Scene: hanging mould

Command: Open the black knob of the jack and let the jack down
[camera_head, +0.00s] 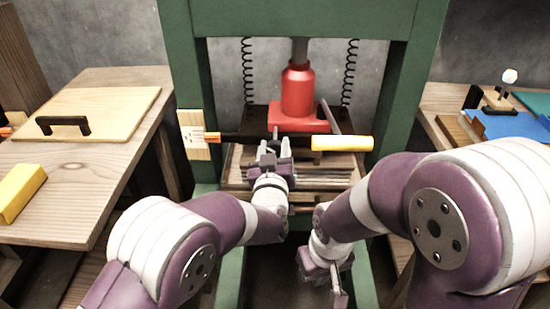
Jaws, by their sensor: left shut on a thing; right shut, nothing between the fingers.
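The red jack (298,92) stands upright inside the green press frame (400,100), on a stack of boards (325,172). Its ram reaches up to the crossbeam. My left gripper (275,147) is in front of the jack's base, shut on a small dark piece (276,132) that looks like the black knob; the fingers hide most of it. A yellow handle (342,143) lies level just right of the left gripper. My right gripper (338,284) is shut and empty, pointing down, low in front of the frame and well apart from the jack.
Two dark springs (247,70) hang beside the jack. A wooden table (85,205) at left bears a board with a black handle (62,125) and a yellow block (20,193). A bench at right holds a blue piece (515,125).

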